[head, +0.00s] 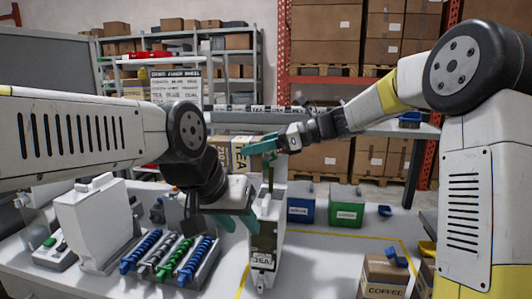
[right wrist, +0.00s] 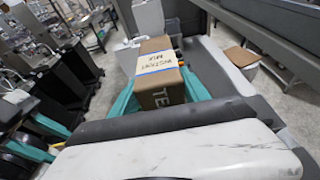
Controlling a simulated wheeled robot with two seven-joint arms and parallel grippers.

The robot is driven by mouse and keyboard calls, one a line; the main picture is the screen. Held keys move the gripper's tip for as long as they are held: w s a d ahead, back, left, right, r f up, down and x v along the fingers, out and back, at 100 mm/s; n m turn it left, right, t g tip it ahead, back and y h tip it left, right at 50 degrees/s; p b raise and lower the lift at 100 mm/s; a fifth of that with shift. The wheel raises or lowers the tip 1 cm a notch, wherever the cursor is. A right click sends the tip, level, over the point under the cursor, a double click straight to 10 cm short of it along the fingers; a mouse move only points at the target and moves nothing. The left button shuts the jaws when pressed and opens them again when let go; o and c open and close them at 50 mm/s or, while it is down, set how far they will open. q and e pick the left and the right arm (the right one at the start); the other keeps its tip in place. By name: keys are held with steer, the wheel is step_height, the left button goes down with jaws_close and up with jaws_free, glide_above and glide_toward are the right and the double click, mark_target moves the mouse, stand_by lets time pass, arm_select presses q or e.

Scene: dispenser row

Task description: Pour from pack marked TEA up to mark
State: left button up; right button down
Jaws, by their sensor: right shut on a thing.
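My right gripper (head: 266,150) is shut on a brown pack (head: 240,157) with TEA lettering, behind the dispenser's top. The right wrist view shows the pack (right wrist: 162,78) between teal fingers, with a pale label across it and "TE" visible on its side. A tall white dispenser (head: 266,262) marked TEA stands on the table below the right gripper, with a dark window in its front. Any fill mark is too small to read. My left gripper (head: 246,214) has its teal fingers apart, close to the dispenser's upper part; whether they touch it is unclear.
A blue bin (head: 300,211) and a green bin (head: 346,214) stand right of the dispenser. A COFFEE box (head: 386,275) is at the front right. A rack of blue, grey and green coiled parts (head: 170,258) lies left. Yellow lines mark the table.

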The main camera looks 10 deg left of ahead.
steer(key=shift+d+f+y, duration=0.35)
steer(key=shift+d+y, duration=0.05)
steer(key=shift+y, duration=0.4)
stand_by(2.5)
steer(key=shift+d+r+y, duration=0.15)
steer(key=shift+d+y, duration=0.45)
steer(key=shift+y, duration=0.6)
stand_by(2.3)
